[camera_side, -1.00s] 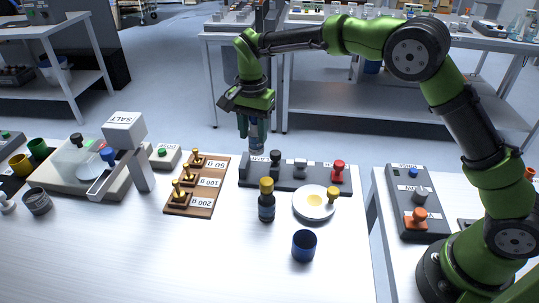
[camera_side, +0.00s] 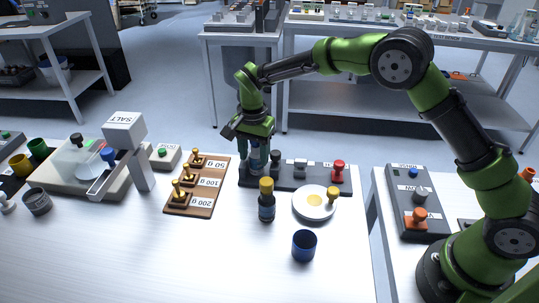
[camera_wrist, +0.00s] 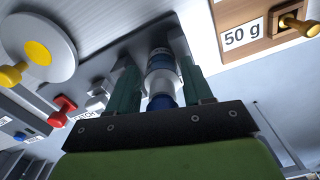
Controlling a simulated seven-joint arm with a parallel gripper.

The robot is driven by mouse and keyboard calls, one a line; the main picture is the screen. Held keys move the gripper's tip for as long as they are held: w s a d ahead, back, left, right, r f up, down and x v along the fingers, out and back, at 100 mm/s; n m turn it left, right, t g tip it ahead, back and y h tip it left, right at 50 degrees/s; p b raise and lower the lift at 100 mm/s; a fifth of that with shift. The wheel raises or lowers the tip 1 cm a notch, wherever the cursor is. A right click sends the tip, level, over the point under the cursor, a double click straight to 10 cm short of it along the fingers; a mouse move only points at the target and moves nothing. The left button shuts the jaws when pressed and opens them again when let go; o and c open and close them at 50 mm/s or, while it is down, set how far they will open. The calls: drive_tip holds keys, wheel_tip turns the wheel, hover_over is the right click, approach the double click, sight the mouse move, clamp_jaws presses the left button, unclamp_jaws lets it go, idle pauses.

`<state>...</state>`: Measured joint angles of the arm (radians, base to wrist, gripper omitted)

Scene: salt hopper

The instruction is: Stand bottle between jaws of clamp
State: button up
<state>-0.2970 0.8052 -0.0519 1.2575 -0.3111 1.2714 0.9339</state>
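In the wrist view, a grey-and-blue cylindrical bottle (camera_wrist: 160,76) with a blue top is upright between the two teal fingers of my gripper (camera_wrist: 162,88). The fingers appear closed against its sides. In the side view, my gripper (camera_side: 256,158) points down at the left end of the dark grey panel (camera_side: 320,186), and the bottle (camera_side: 256,167) shows only partly between the fingers. The bottle's base is low at the panel; I cannot tell whether it touches. The clamp jaws are not clearly visible, hidden around the fingers and bottle.
In front are a yellow-capped dark bottle (camera_side: 266,206), white dish (camera_side: 304,213) and blue cup (camera_side: 304,245). The wooden weight board (camera_side: 210,196) is left.

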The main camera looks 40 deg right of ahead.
wheel_tip(320, 180, up, 12)
drive_tip(key=shift+r, duration=0.2)
drive_tip(key=s+d+r+n+t+y, duration=0.1)
drive_tip(key=s+d+r+n+t, duration=0.1)
drive_tip(key=s+d+r, duration=0.3)
drive_tip(key=s+d+r+n+t+y, duration=0.1)
drive_tip(key=s+d+r+n, duration=0.1)
drive_tip(key=s+r, duration=0.45)
drive_tip(key=s+d+f+n+t, duration=0.1)
drive_tip(key=s+f+n+t, duration=0.1)
drive_tip(key=s, duration=0.6)
drive_tip(key=s+d+f+n+t, duration=0.2)
drive_tip(key=s+f, duration=0.1)
drive_tip(key=s, duration=0.5)
drive_tip(key=shift+d+f, duration=0.2)
drive_tip(key=shift+d, duration=0.1)
